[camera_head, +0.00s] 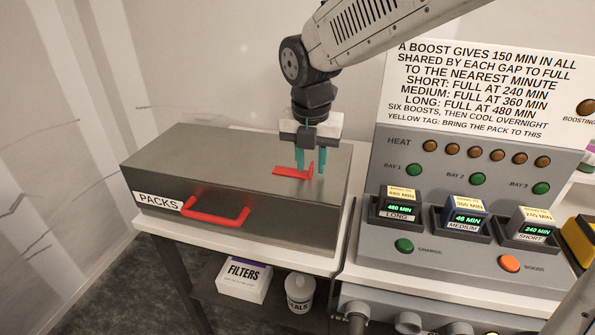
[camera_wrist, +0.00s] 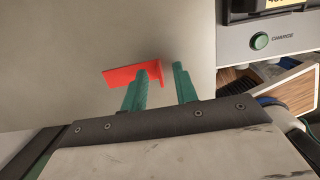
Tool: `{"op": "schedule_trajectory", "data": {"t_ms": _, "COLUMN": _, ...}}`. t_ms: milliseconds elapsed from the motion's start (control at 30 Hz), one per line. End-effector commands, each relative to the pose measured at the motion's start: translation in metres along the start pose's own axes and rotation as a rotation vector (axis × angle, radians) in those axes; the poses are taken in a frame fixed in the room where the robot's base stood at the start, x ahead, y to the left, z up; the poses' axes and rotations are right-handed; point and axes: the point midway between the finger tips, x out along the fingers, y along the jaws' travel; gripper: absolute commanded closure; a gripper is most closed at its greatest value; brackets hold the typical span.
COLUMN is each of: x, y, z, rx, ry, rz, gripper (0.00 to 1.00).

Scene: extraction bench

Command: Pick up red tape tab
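The red tape tab (camera_head: 288,171) lies on top of the grey metal PACKS box (camera_head: 200,155), with a flat strip to the left and a short upturned end at the right. My gripper (camera_head: 311,170) points down over the tab's right end, its teal fingers apart. In the wrist view the tab (camera_wrist: 118,77) shows past the fingertips (camera_wrist: 161,69). The upturned end appears between the fingers, close to the left one, with a gap to the right one. I cannot tell whether the left finger touches it. The left finger hides part of the tab.
The box has a red front handle (camera_head: 216,215). To the right stands a grey charger panel (camera_head: 450,250) with several packs in bays, buttons and a tall sign (camera_head: 480,90). A FILTERS box (camera_head: 243,280) and a white tub (camera_head: 299,292) sit on the shelf below.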

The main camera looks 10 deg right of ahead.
Motion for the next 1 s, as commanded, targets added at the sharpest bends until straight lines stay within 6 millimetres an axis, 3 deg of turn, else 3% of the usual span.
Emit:
{"op": "schedule_trajectory", "data": {"t_ms": 133, "x": 0.000, "y": 0.000, "z": 0.000, "rx": 0.000, "ry": 0.000, "rz": 0.000, "gripper": 0.71}}
{"op": "schedule_trajectory", "data": {"t_ms": 233, "x": 0.000, "y": 0.000, "z": 0.000, "rx": 0.000, "ry": 0.000, "rz": 0.000, "gripper": 0.96}}
{"op": "schedule_trajectory", "data": {"t_ms": 267, "x": 0.000, "y": 0.000, "z": 0.000, "rx": 0.000, "ry": 0.000, "rz": 0.000, "gripper": 1.00}}
{"op": "schedule_trajectory", "data": {"t_ms": 733, "x": -0.005, "y": 0.000, "z": 0.001, "rx": 0.000, "ry": 0.000, "rz": 0.000, "gripper": 1.00}}
{"op": "schedule_trajectory", "data": {"t_ms": 1000, "x": -0.035, "y": 0.000, "z": 0.004, "rx": 0.000, "ry": -0.002, "rz": 0.001, "gripper": 1.00}}
